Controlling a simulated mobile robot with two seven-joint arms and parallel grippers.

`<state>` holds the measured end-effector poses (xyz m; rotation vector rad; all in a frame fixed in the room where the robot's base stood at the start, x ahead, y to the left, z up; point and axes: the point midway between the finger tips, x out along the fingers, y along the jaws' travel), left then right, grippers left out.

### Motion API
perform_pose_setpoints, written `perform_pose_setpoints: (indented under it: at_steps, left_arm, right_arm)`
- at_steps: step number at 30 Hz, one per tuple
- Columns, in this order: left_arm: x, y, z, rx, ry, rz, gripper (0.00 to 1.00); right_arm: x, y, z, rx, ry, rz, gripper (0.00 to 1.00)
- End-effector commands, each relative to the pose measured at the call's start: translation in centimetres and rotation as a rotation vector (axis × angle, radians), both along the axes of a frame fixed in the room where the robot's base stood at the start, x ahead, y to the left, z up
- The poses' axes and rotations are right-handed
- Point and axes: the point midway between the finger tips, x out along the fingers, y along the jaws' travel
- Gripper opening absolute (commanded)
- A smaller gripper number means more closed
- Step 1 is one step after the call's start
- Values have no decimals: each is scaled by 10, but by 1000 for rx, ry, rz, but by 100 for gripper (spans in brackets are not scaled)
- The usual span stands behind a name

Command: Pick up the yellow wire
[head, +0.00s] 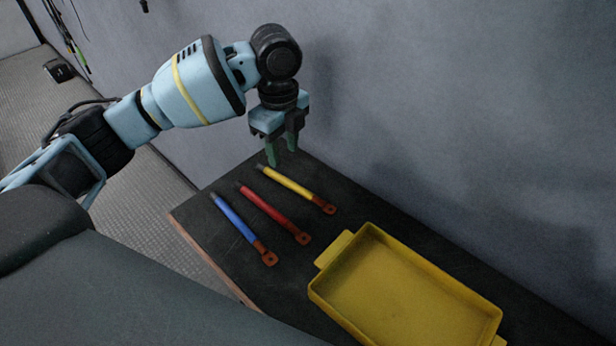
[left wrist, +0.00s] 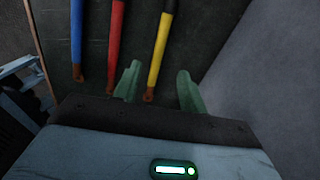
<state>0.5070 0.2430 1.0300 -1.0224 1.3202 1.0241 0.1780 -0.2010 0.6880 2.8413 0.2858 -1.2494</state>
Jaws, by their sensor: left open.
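The yellow wire (head: 290,184) lies on the dark table top, the farthest right of three wires, with a dark end and a copper lug. My left gripper (head: 281,157) hangs above the table near the wire's dark upper end, open and empty. In the left wrist view the yellow wire (left wrist: 159,50) runs between the two green fingertips (left wrist: 157,84), closer to the left one, with its lug nearest the gripper body. Contact between fingers and wire does not show. My right gripper is not in view.
A red wire (head: 270,212) and a blue wire (head: 238,226) lie left of the yellow one, roughly parallel. An empty yellow tray (head: 400,292) stands on the table (head: 222,262) at lower right. A grey wall (head: 440,100) rises behind the table.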

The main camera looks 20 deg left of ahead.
Motion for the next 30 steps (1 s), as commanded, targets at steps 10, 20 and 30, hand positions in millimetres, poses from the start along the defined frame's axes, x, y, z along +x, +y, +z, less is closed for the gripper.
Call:
perform_pose_setpoints:
  at_steps: [10, 20, 30]
  left_arm:
    - [0, 1, -10, 3, 0, 0, 42]
    - [0, 0, -28, 3, 0, -1, 42]
    - [-2, -3, -70, 4, 0, 0, 42]
  right_arm:
    - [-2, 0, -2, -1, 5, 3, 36]
    - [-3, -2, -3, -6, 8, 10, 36]
    - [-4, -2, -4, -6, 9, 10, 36]
